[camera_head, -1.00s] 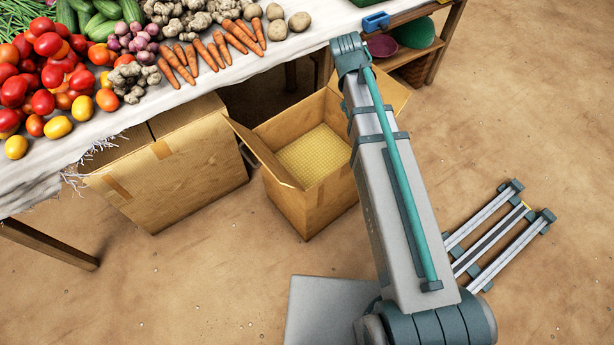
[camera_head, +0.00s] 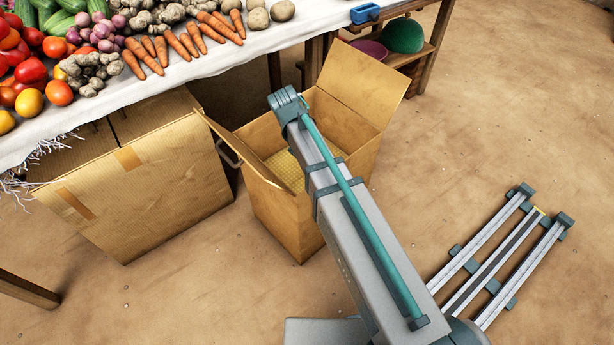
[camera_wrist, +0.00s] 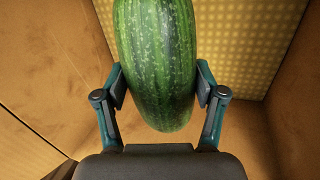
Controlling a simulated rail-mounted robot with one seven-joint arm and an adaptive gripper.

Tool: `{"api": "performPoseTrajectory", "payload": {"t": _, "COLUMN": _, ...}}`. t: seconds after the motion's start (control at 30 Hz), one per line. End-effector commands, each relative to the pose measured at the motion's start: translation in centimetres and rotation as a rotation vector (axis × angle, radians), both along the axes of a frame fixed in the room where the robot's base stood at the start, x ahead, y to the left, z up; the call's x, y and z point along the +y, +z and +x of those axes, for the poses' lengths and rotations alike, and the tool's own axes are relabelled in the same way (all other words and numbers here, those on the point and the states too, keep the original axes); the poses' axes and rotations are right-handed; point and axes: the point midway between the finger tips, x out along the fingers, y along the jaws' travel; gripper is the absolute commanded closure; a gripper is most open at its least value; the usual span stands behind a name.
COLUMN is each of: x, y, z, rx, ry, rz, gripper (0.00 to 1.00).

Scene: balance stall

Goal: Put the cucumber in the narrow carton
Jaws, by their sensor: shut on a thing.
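The narrow carton (camera_head: 290,222) is tall, brown and open, with its flaps spread and a yellow patterned floor. It stands in the middle of the head view, partly behind my arm. In the wrist view my gripper (camera_wrist: 160,82) is shut on the cucumber (camera_wrist: 155,50), thick, dark green and striped, with one finger on each side. Around it show brown carton walls and the yellow patterned floor (camera_wrist: 235,40). How far the cucumber is above that floor is unclear. In the head view my arm hides the gripper and the held cucumber.
A wider brown carton (camera_head: 150,190) stands left of the narrow one, under the stall table's edge. The table (camera_head: 190,72) holds tomatoes, carrots (camera_head: 180,45), onions, potatoes and other cucumbers (camera_head: 62,14).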

Motion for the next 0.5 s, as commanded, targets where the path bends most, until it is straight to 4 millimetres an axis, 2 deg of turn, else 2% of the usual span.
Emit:
{"api": "performPoseTrajectory", "payload": {"t": 0.3, "x": 0.1, "y": -4.6, "z": 0.0, "rx": 0.001, "ry": 0.004, "rz": -0.001, "gripper": 0.81}}
{"api": "performPoseTrajectory", "payload": {"t": 0.5, "x": 0.1, "y": -6.0, "z": 0.0, "rx": 0.0, "ry": 0.004, "rz": -0.001, "gripper": 0.81}}
